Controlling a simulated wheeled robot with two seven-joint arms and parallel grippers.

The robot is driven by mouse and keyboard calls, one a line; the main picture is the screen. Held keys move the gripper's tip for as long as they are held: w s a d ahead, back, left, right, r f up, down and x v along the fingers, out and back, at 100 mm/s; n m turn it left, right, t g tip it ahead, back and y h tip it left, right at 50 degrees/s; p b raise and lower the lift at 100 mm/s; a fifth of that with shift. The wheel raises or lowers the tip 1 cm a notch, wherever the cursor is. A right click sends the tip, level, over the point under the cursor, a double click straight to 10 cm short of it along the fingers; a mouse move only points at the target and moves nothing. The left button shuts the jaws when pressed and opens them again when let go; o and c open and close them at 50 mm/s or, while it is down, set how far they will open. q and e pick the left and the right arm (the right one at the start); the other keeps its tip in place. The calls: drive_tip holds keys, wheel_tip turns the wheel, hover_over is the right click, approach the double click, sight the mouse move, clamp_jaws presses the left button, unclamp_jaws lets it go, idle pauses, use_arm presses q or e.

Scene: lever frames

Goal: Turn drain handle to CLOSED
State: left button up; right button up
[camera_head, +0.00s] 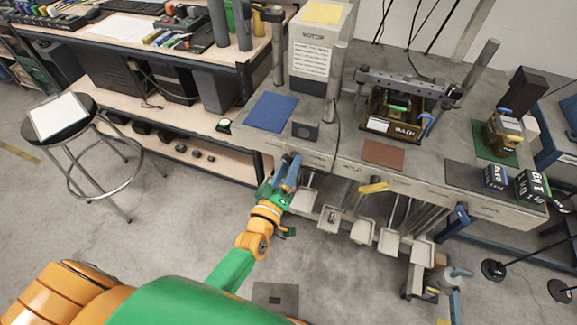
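My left gripper (285,176) is at the front edge of the grey bench, near its left end. Two narrow blue parts show at its tip; I cannot tell whether they are fingers or partly a lever handle, or whether they grip anything. A yellow handle (373,187) sticks out under the bench front, to the right of the gripper and apart from it. A blue handle (461,214) shows further right at the front. No DRAIN or CLOSED label is readable, so I cannot tell which handle is the drain handle.
Several grey plates (362,230) hang below the bench front, right of my gripper. A blue mat (271,112), a brown mat (383,153) and an open box (380,110) are on the bench. A stool (97,150) stands left. Floor between is clear.

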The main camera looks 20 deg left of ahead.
use_arm(q)
drive_tip(key=s, duration=0.7)
drive_tip(key=shift+a, duration=0.15)
drive_tip(key=s+d+f+m+g+h, duration=0.1)
drive_tip(key=s+f+m+g, duration=0.25)
drive_tip(key=f, duration=0.65)
drive_tip(key=s+f+m+g, duration=0.2)
drive_tip(key=s+f+g, duration=0.2)
drive_tip(key=f, duration=0.5)
drive_tip(key=s+a+f+m+g, duration=0.2)
drive_tip(key=s+f+g, duration=0.1)
drive_tip(key=s, duration=0.4)
drive_tip(key=s+a+f+m+g+y, duration=0.1)
drive_tip(key=s+f+m+g, duration=0.1)
drive_tip(key=s+f, duration=0.4)
drive_tip(key=s+a+f+m+g, duration=0.2)
drive_tip(key=s+f+g, duration=0.2)
drive_tip(key=s, duration=0.6)
drive_tip(key=shift+s+a+f+y, duration=0.15)
drive_tip(key=shift+a+f+y, duration=0.15)
drive_tip(key=shift+f, duration=0.15)
